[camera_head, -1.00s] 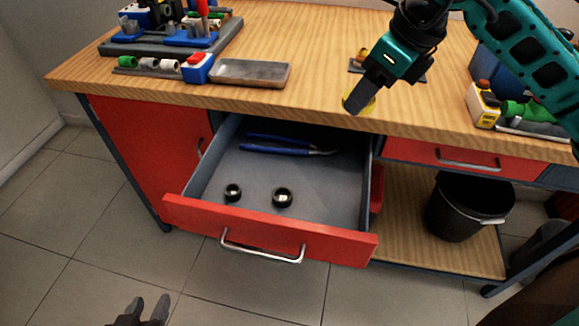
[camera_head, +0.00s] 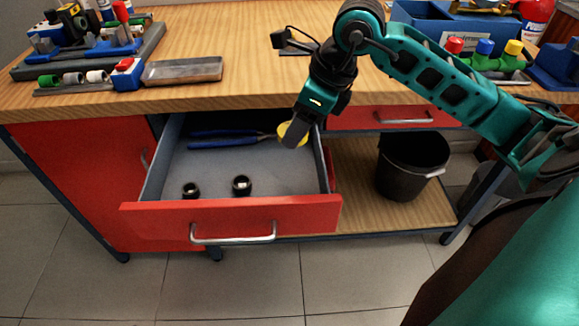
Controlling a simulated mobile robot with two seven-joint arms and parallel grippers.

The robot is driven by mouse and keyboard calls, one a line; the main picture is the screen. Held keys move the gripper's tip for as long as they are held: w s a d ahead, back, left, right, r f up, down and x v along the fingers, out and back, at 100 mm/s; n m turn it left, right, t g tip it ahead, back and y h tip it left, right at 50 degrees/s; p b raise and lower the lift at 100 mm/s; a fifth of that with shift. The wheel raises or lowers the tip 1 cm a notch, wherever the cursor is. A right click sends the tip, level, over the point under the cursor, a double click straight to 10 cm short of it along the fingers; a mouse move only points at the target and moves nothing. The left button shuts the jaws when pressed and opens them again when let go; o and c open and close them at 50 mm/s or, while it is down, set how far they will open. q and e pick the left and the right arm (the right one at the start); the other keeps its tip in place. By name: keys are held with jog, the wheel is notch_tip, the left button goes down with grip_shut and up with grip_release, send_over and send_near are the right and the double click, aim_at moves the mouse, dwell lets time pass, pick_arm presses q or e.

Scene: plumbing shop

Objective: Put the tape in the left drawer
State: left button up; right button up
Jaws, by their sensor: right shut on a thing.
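My right gripper (camera_head: 297,133) is shut on the yellow tape (camera_head: 284,131), which is partly hidden behind the fingers. It holds the tape over the right rear part of the open left drawer (camera_head: 230,216). The drawer has a red front, a metal handle and a grey inside. The tape appears above the drawer floor, close to the pliers' tip. My left gripper is not in view.
The wooden worktop (camera_head: 230,50) is above and behind the drawer. A grey metal tray (camera_head: 183,70) and a tool holder stand at its left. A shut red drawer (camera_head: 390,116) is to the right, above a black bucket (camera_head: 411,165) on the lower shelf. The drawer's middle floor is clear.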

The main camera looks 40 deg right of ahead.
aim_at(291, 182)
notch_tip(291, 182, down, 13)
jog(key=shift+r+b, duration=0.15)
jog(key=shift+b, duration=0.8)
jog(key=shift+f, duration=0.2)
jog(key=o, duration=0.7)
jog(key=shift+o, duration=0.2)
jog(key=shift+r, duration=0.2)
jog(key=shift+r, duration=0.25)
jog(key=p+v, duration=0.1)
jog(key=v, duration=1)
jog(key=shift+s+r+p, duration=0.15)
jog(key=shift+r+p, duration=0.1)
jog(key=shift+p, duration=0.05)
